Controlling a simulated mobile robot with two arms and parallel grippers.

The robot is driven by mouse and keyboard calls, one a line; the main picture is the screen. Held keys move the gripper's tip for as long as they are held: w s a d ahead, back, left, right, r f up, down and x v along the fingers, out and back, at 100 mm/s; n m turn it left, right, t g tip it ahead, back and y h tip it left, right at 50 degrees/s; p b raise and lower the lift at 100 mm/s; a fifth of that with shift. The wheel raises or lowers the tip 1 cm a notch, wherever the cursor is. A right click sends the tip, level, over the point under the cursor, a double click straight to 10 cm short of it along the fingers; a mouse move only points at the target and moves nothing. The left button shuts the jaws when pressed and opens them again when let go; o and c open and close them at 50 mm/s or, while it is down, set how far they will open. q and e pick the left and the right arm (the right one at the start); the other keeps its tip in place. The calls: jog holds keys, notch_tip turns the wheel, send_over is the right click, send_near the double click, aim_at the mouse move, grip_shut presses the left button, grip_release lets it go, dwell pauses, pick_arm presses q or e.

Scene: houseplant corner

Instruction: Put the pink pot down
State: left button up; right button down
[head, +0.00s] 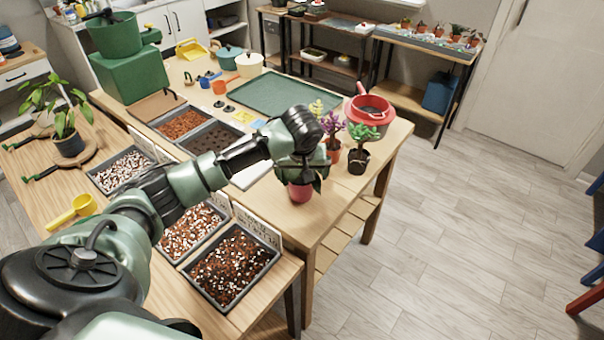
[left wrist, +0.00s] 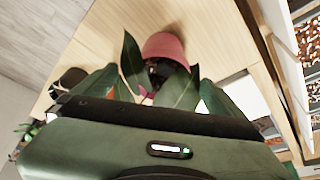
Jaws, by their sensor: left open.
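The pink pot (head: 300,192) holds a plant with broad dark green leaves and appears to stand upright on the wooden table (head: 335,206), near its front right edge. It also shows in the left wrist view (left wrist: 163,46), with leaves spreading in front of it. My left gripper (head: 302,165) is open, directly above the pot among the leaves. Its fingers are mostly hidden, and I cannot tell whether they touch the plant. My right gripper is in neither view.
A small dark pot with a green plant (head: 358,158) and an orange pot with a purple plant (head: 333,146) stand close by on the right. A red bowl (head: 369,112) is behind them. Trays of soil mix (head: 232,268) lie to the left. A green mat (head: 285,92) is mostly bare.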

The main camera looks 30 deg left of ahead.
aim_at(301, 178)
pick_arm(q)
jog(key=shift+w+a+f, duration=0.1)
jog(key=shift+w+f, duration=0.05)
jog(key=shift+f, duration=0.05)
jog(key=p+x, duration=0.1)
jog(key=x, duration=0.1)
jog(key=shift+w+a+f, duration=0.1)
jog(key=shift+a+f, duration=0.05)
jog(key=shift+f, duration=0.2)
jog(key=x, duration=0.3)
jog(key=shift+w+a+f, duration=0.2)
jog(key=shift+w+f, duration=0.15)
jog(key=shift+f, duration=0.1)
jog(key=shift+c, duration=0.9)
jog(key=c, duration=1.5)
jog(key=shift+c, duration=1)
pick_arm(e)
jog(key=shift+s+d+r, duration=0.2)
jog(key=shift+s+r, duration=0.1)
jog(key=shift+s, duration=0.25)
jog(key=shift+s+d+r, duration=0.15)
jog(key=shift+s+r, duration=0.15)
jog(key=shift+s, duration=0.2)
